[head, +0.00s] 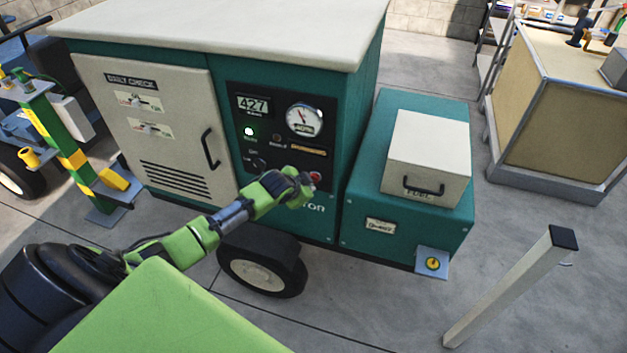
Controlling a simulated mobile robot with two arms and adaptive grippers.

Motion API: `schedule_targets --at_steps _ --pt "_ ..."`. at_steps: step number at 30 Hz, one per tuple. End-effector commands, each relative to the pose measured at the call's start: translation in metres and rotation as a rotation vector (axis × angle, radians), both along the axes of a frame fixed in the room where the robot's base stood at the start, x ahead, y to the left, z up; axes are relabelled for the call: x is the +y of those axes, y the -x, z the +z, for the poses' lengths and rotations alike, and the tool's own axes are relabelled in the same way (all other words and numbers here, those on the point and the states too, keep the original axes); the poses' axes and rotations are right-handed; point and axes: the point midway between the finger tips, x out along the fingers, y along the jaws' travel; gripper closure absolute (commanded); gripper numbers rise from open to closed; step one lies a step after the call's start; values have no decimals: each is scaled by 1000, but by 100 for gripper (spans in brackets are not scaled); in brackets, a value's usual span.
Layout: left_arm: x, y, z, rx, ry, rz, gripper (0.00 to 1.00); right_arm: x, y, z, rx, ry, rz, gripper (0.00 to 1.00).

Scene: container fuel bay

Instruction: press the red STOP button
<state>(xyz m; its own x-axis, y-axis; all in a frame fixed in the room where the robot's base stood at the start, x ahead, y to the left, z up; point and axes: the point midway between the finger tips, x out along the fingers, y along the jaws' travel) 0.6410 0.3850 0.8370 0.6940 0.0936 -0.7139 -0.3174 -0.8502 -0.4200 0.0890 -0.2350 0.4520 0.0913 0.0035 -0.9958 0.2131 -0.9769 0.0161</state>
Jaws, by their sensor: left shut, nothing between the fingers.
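The red STOP button (316,177) is on the dark control panel (277,103) of the teal generator, at its lower right. Only a small part of the red shows, just above and beside my gripper. My left gripper (305,188) is shut and empty. It is in front of the panel's lower right corner and partly hides the button and the lettering below it. I cannot tell whether the fingertips touch the button. My right gripper is not in view.
A beige cabinet door (160,128) with a black handle is left of the panel. A teal box (413,215) with a beige lid stands to the right. A wheel (262,265) is below. A post (512,285) rises at the right. Grey floor is clear between post and generator.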

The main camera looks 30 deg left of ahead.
Motion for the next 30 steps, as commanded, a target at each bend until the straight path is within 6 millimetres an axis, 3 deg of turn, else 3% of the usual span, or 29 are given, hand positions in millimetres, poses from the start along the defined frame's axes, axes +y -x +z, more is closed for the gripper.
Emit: schedule_targets --at_steps 30 --pt "2 -8 0 0 0 0 100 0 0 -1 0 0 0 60"
